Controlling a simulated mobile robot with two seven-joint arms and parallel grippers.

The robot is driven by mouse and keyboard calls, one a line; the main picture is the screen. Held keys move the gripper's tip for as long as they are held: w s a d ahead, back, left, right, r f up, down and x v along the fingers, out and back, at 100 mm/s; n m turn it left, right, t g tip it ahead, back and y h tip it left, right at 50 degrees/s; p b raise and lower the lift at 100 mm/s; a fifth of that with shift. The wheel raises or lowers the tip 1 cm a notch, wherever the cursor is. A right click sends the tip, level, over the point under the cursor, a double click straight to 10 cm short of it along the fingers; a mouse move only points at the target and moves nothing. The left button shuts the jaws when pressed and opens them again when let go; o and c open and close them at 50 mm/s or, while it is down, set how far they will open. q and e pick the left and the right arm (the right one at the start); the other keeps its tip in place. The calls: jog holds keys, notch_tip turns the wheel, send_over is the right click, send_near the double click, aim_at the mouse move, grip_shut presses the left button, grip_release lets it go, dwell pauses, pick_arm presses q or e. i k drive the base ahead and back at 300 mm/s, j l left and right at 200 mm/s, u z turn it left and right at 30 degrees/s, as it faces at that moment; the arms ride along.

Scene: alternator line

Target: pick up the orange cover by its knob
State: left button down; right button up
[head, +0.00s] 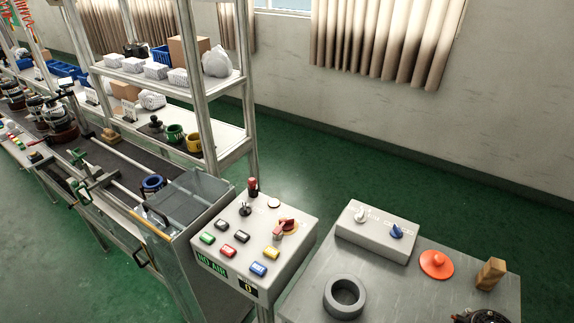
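The orange cover (436,264) is a round, flat disc with a raised knob in its middle. It lies on the grey metal table (395,295) at the lower right, knob up. It sits between the grey switch box and a small wooden block. Neither of my grippers shows in the head view. Nothing touches or hides the cover.
A switch box (377,232) with a white and a blue knob, a wooden block (491,273), a grey ring (344,297) and a dark part (482,316) cut off by the frame surround the cover. A button panel (254,241) stands left of the table.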

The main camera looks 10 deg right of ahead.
aim_at(436, 265)
jog(key=l+z, duration=0.1)
jog(key=z, duration=0.35)
jog(key=l+z, duration=0.1)
jog(key=z, duration=0.35)
jog(key=l+z, duration=0.1)
jog(key=z, duration=0.35)
jog(key=k+j+u, duration=0.25)
jog(key=u, duration=0.25)
jog(key=j, duration=0.1)
